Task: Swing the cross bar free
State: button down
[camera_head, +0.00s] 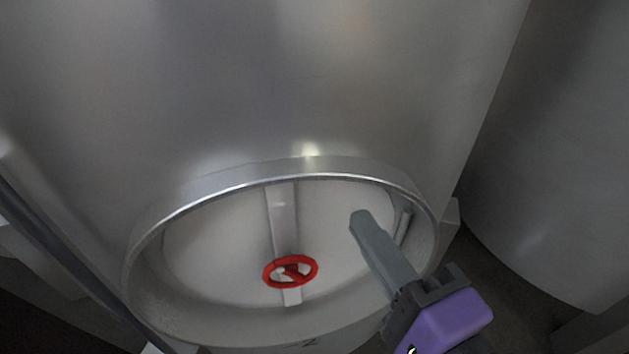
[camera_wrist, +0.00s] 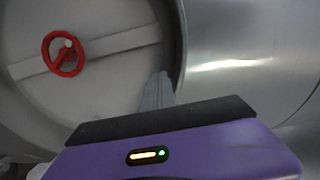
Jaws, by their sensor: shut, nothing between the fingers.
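The cross bar (camera_head: 281,215) is a flat grey metal strip. In the head view it runs upright across the round hatch door (camera_head: 220,225), which sits inside a metal ring on the tank. A red handwheel (camera_head: 290,271) is on the bar below its middle. In the wrist view the bar (camera_wrist: 122,42) runs across the door, with the red handwheel (camera_wrist: 64,54) at left. My gripper (camera_head: 360,220) is shut and empty, in front of the hatch's right part, to the right of the bar and apart from it in the picture. In the wrist view my fingers (camera_wrist: 157,88) appear below the bar's right part.
The hatch's raised metal rim (camera_head: 140,245) surrounds the door. A small handle-like rod (camera_head: 403,226) stands at the hatch's right inside edge. The large tank wall (camera_head: 270,90) rises above. Another tank (camera_head: 575,170) stands at right, with a dark gap between them.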

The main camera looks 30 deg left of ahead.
jog(key=shift+s+a+r+n+g+y, duration=0.3)
jog(key=shift+s+a+r+n+g, duration=0.1)
jog(key=shift+s+a+r+g, duration=0.2)
jog(key=shift+w, duration=0.1)
jog(key=p+x, duration=0.1)
jog(key=x, duration=0.9)
jog(key=shift+a, duration=0.15)
